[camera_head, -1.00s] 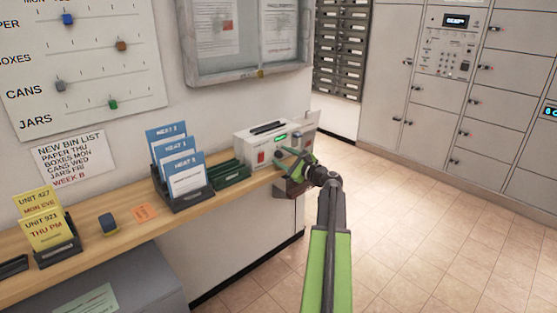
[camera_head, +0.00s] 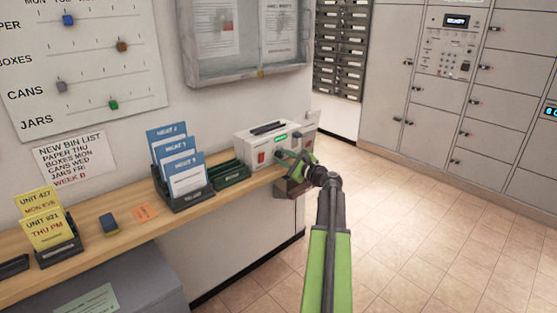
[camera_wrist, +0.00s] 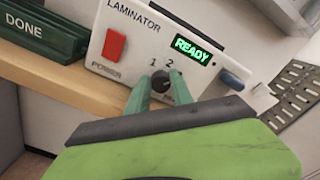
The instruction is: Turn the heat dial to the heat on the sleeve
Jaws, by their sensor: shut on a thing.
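The white laminator (camera_head: 262,150) stands at the right end of the wooden shelf. Its front shows in the wrist view (camera_wrist: 125,48), with a green READY display (camera_wrist: 192,50) and a dark heat dial (camera_wrist: 160,80) marked 1 and 2; further marks are hidden or too small. My gripper (camera_wrist: 158,88) has its two green fingers on either side of the dial, shut on it. In the head view my gripper (camera_head: 290,157) reaches the laminator's front. The dial's pointer cannot be read. Blue-topped heat sleeves (camera_head: 183,172) stand in a dark holder left of the laminator.
A red power switch (camera_wrist: 114,45) is left of the dial and a blue knob (camera_wrist: 233,80) is right of it. A green DONE tray (camera_wrist: 38,32) stands left of the laminator. Yellow unit cards (camera_head: 42,222) stand far left. Open tiled floor (camera_head: 420,210) lies to the right.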

